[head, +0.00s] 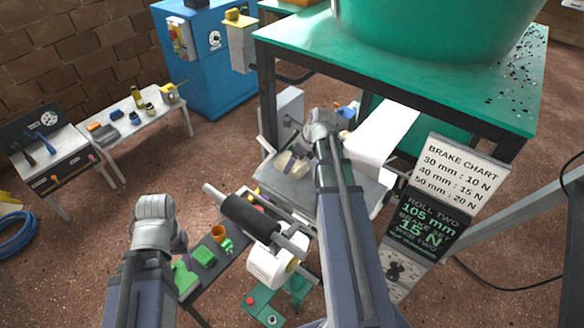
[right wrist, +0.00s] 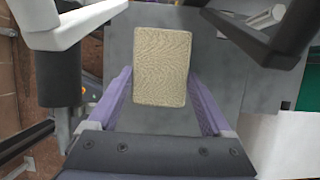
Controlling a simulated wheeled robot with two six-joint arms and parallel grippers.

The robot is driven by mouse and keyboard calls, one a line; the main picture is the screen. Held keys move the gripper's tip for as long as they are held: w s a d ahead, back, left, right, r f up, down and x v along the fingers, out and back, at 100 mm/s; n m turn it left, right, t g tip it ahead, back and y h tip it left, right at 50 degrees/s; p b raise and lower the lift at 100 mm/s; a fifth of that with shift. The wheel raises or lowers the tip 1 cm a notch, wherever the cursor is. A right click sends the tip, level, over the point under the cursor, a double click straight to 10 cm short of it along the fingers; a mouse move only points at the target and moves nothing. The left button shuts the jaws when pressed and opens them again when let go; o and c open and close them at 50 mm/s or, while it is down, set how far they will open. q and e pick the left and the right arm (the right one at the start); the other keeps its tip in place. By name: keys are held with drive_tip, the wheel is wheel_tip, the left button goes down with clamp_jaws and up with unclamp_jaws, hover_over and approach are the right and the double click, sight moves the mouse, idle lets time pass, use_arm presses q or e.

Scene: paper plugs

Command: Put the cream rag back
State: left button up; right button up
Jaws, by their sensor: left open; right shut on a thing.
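The cream rag (right wrist: 160,65) is a flat, textured rectangle in the right wrist view. It lies between the two purple fingers of my right gripper (right wrist: 160,85), which is shut on it, above a grey metal surface (right wrist: 150,118). In the head view the cream rag (head: 291,164) shows just left of my right arm, over the grey tray of the machine; my right fingers are hard to make out there. My left gripper (head: 155,215) is open and empty at the lower left, apart from the rag. Its fingertips are not clear.
A black roller (head: 250,217) and a white paper roll (head: 272,265) lie between my arms. A brake chart sign (head: 458,175) stands at right. A green table (head: 400,75) overhangs the back. A side table with green pieces (head: 203,255) is near my left gripper.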

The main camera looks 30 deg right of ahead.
drive_tip(key=shift+w+a, duration=0.1)
drive_tip(key=b+x, duration=0.3)
drive_tip(key=x, duration=0.1)
drive_tip(key=shift+s+b, duration=0.2)
drive_tip(key=shift+b, duration=0.2)
drive_tip(key=shift+r, duration=0.1)
drive_tip(key=o, duration=1)
